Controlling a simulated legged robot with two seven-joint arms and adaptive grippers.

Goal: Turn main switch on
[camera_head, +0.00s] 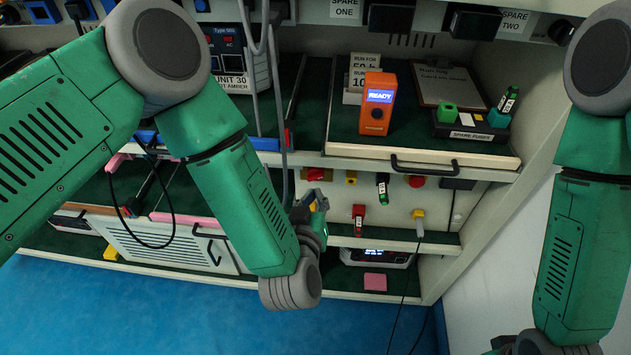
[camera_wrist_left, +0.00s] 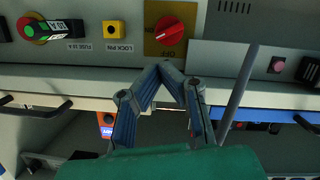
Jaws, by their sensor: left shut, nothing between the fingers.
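The main switch, a red rotary knob on a yellow plate (camera_wrist_left: 170,30), is at the top middle of the left wrist view, which sees the panel upside down. A pale mark crosses the knob, but I cannot tell its setting for sure. In the head view the left gripper (camera_head: 312,198) is just below the switch.
Beside the switch are a yellow lock pin (camera_head: 351,177), a green-and-black fuse holder (camera_head: 383,186) and a red button (camera_head: 416,181). A drawer handle (camera_head: 425,168) juts out above. An orange READY device (camera_head: 378,103) stands on the drawer. A grey cable hangs to the left.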

